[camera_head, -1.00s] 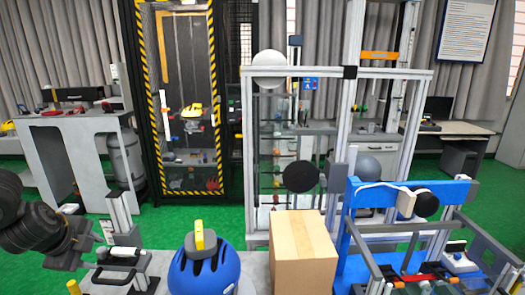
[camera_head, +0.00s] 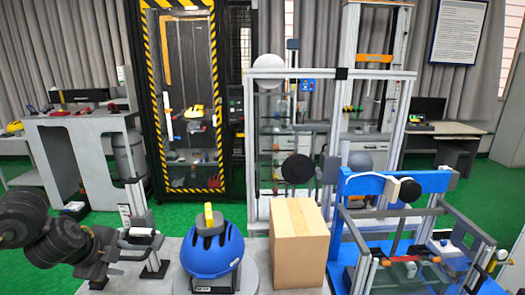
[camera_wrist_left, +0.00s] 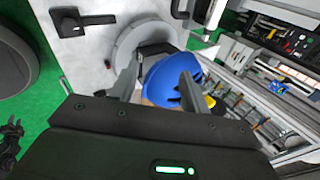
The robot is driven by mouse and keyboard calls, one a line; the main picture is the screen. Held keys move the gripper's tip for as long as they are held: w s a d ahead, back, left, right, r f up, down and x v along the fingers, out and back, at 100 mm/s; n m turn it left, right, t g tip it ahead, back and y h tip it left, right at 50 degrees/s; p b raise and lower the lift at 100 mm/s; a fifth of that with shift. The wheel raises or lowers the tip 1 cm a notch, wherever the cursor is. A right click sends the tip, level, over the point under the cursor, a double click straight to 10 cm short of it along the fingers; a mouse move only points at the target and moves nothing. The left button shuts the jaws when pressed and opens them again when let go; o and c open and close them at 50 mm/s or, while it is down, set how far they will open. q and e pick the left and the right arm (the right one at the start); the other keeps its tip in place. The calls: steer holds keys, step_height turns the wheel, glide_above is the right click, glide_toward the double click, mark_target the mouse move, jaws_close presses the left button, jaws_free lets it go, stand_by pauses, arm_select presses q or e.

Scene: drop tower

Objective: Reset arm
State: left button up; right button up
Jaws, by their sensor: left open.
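My left gripper (camera_head: 112,262) is at the lower left of the head view, low beside the grey stand with a white handle. Its fingers are apart and empty. In the left wrist view the two fingers (camera_wrist_left: 158,88) are spread, with the blue helmet (camera_wrist_left: 168,82) showing beyond and between them. In the head view the helmet (camera_head: 212,258) sits on a round grey base, right of the gripper and apart from it, with a yellow-topped piece (camera_head: 208,215) above it. My right gripper is not in view.
A cardboard box (camera_head: 300,248) stands right of the helmet. A blue frame rig (camera_head: 385,185) stands further right. The grey stand with the white handle (camera_head: 141,232) is close to my left gripper. A black-and-yellow striped cabinet (camera_head: 157,100) stands behind on green floor.

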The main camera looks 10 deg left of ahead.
arm_select(q)
steer(key=s+d+f+n+t+h, duration=0.1)
steer(key=s+d+f+h, duration=0.15)
steer(key=d, duration=0.65)
steer(key=s+d+f+n+t+h, duration=0.15)
steer(key=d+f, duration=0.25)
steer(key=d, duration=0.4)
steer(key=s+d+f+n+t+h, duration=0.1)
steer(key=d+f, duration=0.3)
steer(key=d, duration=0.5)
steer(key=s+a+f+n+g+y, duration=0.25)
steer(key=s+f+n, duration=0.2)
steer(key=s, duration=0.35)
steer(key=s+a+f+n+g+y, duration=0.1)
steer(key=s+a+f+n+g, duration=0.3)
steer(key=s, duration=0.4)
steer(key=s+a+f+n+g+y, duration=0.1)
steer(key=s+a+f+n+y, duration=0.1)
steer(key=s+a+f+n, duration=0.35)
steer(key=s+d+f+m+g, duration=0.1)
steer(key=s+f, duration=0.1)
steer(key=f, duration=1.2)
steer(key=s+d+f+m, duration=0.1)
steer(key=f, duration=1.3)
steer(key=s+a+f+g, duration=0.1)
steer(key=s+a+f, duration=0.1)
steer(key=s+f, duration=1.3)
steer(key=shift+s+a+b, duration=0.3)
steer(key=shift+s+a, duration=0.05)
steer(key=shift+s, duration=0.3)
